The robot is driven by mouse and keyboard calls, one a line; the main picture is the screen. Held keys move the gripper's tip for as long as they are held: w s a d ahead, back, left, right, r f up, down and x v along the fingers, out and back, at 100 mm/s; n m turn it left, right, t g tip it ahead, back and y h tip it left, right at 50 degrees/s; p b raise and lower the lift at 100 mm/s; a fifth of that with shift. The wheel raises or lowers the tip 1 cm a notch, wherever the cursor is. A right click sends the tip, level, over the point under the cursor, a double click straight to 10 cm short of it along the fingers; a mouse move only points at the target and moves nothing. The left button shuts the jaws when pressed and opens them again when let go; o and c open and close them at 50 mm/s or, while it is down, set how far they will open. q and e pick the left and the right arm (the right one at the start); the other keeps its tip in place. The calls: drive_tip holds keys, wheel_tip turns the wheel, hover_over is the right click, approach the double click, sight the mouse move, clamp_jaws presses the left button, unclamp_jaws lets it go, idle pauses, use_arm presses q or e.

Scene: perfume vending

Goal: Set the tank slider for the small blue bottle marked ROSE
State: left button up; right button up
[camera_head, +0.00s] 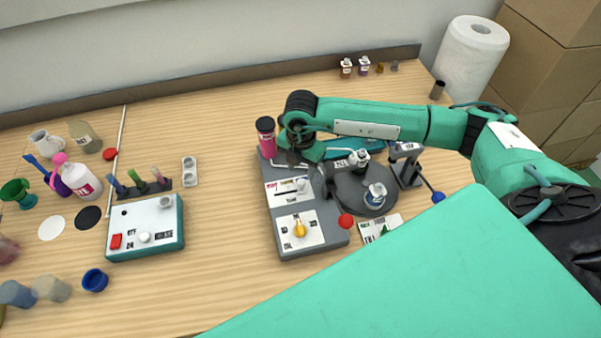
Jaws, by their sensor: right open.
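A grey dispensing machine (268,213) stands on the wooden table. Its upper white panel has a slider with a pale knob (302,184). A second panel below has a yellow knob (300,229). A small blue-and-white bottle (375,197) stands on the dark round plate (349,203) at the machine's right; its lettering is too small to read. My right gripper (308,173) is open and points down just over the slider panel, close to the pale knob. I cannot tell whether it touches the knob. My left gripper is not in view.
A pink bottle with a dark cap (266,138) stands at the machine's back left. A red ball (345,221) sits at its right edge. A teal-and-white box (146,228) stands to the left. Bare table lies between the box and the machine.

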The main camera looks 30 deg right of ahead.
sight(301, 181)
drive_tip(key=shift+f+p, duration=0.6)
drive_tip(key=shift+f, duration=2)
drive_tip(key=shift+s, duration=0.1)
drive_tip(key=shift+a, duration=0.1)
clamp_jaws()
